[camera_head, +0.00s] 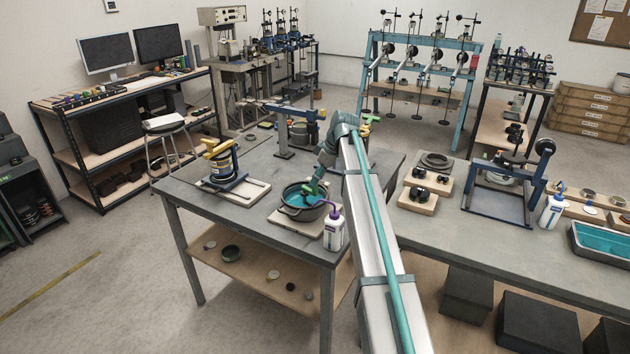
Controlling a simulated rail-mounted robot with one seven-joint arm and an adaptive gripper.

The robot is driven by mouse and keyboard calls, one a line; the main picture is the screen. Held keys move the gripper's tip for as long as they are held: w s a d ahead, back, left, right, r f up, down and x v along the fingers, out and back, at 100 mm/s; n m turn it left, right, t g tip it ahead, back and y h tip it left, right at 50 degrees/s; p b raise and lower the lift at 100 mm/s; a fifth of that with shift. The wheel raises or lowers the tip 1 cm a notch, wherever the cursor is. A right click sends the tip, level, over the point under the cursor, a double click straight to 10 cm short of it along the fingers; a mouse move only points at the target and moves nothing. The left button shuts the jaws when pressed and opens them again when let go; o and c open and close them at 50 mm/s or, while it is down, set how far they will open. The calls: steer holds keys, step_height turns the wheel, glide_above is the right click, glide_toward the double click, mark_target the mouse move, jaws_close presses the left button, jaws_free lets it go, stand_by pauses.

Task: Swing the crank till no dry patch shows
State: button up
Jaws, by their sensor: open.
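A dark round pan (297,213) with teal contents stands on a pale board on the near-left bench. My arm reaches from the lower right and bends down towards this pan. My gripper (311,190) is small in the view, at or just above the pan; it is open. Whether it touches anything there cannot be told. Green-yellow handle-like parts (367,120) show just behind my arm's bend; I cannot tell whether they belong to a crank. My arm hides part of that area. No dry patch can be made out at this size.
A white wash bottle (334,232) with a purple top stands close right of the pan. A yellow-topped device (217,149) stands to its left, and a grey column (282,138) behind it. The right bench (440,237) holds a blue frame (497,190) and a teal-filled tray (603,242).

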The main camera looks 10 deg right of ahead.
steer(key=shift+x, duration=1.4)
jaws_close()
